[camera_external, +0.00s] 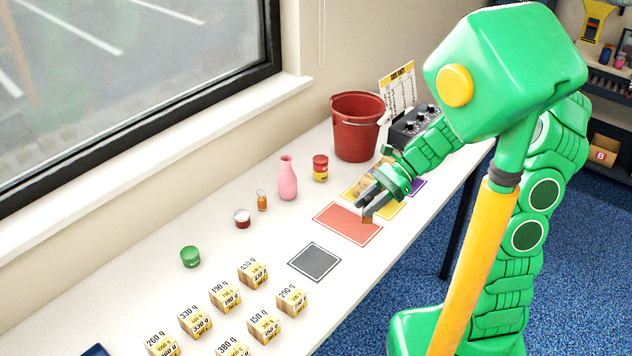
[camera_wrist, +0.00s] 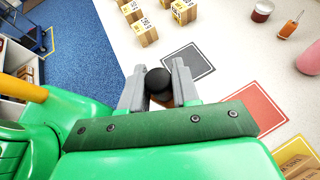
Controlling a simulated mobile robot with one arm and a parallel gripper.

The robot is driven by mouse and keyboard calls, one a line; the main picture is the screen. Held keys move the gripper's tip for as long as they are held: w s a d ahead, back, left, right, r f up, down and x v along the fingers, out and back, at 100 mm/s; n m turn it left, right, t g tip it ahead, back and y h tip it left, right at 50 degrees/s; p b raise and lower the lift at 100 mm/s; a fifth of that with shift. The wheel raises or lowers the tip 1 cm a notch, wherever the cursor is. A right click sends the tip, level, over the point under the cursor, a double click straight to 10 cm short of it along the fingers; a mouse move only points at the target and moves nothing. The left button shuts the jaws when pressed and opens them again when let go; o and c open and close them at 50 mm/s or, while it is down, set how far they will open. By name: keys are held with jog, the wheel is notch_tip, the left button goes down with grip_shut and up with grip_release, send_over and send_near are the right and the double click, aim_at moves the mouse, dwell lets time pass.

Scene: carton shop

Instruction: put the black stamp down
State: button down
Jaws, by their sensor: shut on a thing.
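My gripper (camera_external: 369,203) is shut on the black stamp, whose round black knob (camera_wrist: 158,80) shows between the fingers in the wrist view. In the external view a small brown part (camera_external: 368,218) shows below the fingertips; the rest of the stamp is hidden by the fingers. The gripper is over the right end of the red square (camera_external: 340,222). I cannot tell whether the stamp touches the surface.
A dark grey square (camera_external: 314,262) lies bare in front of the red one. Yellow (camera_external: 391,208) and purple (camera_external: 418,187) squares lie behind my gripper. Weight-labelled cartons (camera_external: 225,297), a pink vase (camera_external: 288,178), small jars and a red bucket (camera_external: 357,128) stand on the white table.

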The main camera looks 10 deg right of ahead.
jog(key=s+a+n+g+h, duration=0.2)
jog(key=s+a, duration=0.2)
jog(key=a, duration=0.2)
jog(key=w+a+f, duration=0.8)
jog(key=w+f, duration=0.1)
jog(key=shift+w+a, duration=0.35)
jog(key=shift+a, duration=0.05)
jog(key=shift+w+a+f, duration=0.15)
jog(key=shift+f, duration=1.7)
jog(key=shift+f, duration=0.45)
jog(key=c, duration=0.8)
grip_release()
